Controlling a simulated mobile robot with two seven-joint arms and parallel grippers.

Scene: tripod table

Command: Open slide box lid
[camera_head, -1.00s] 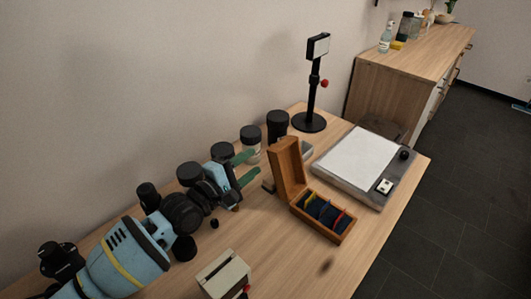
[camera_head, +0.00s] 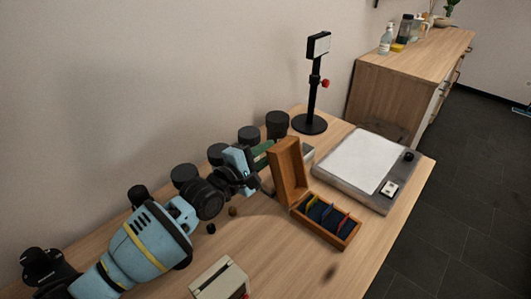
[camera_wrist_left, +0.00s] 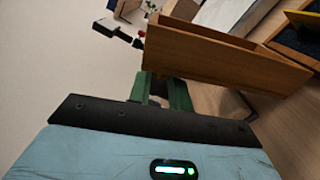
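The wooden slide box (camera_head: 318,233) stands on the table with its lid (camera_head: 290,172) raised nearly upright at its left end. Colored slides or dividers show inside the dark interior. The lid's wooden edge (camera_wrist_left: 215,58) crosses the upper part of the left wrist view. My left gripper (camera_head: 262,149) is just behind and left of the lid. In the left wrist view its two green fingers (camera_wrist_left: 159,84) are apart, with their tips close to the lid's edge; I cannot tell whether they touch it. My right gripper is not in view.
A grey device with a white top (camera_head: 365,165) stands right of the box. A black stand (camera_head: 312,110) is behind it. Several black-capped jars (camera_head: 277,122) line the wall side. A beige box (camera_head: 219,278) sits at the front. Bare table lies in front of the slide box.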

